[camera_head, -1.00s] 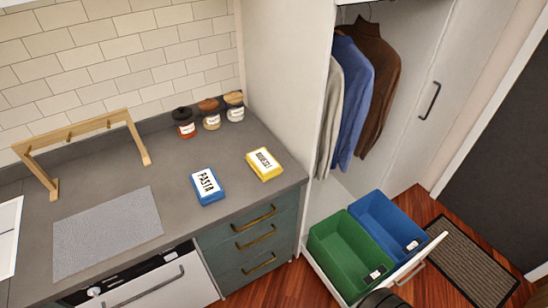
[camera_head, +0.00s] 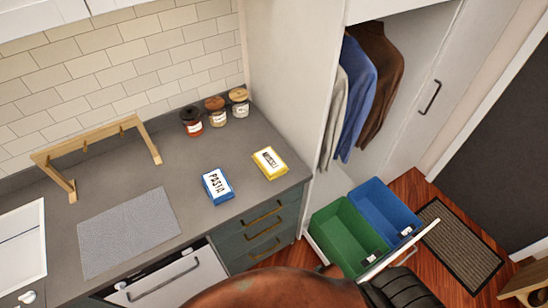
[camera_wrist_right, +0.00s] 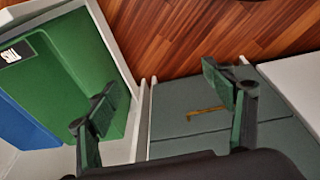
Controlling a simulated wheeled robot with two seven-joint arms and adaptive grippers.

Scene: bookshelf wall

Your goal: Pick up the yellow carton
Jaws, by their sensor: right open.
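The yellow carton (camera_head: 270,163) lies flat on the grey counter, near its right end, with a white label facing up. It shows in the head view only. A blue carton labelled PASTA (camera_head: 217,186) lies to its left, with a gap between them. My right gripper (camera_wrist_right: 165,100) shows in the wrist view with its two fingers wide apart and nothing between them. Behind it are the green bin and the drawer fronts; the yellow carton is not in that view. My left gripper is not in view.
Several jars (camera_head: 214,111) stand behind the cartons by the tiled wall. A wooden rack (camera_head: 97,140) and a grey mat (camera_head: 128,230) are left. A green bin (camera_head: 348,240) and blue bin (camera_head: 385,209) sit in the pulled-out unit right. The counter around the carton is clear.

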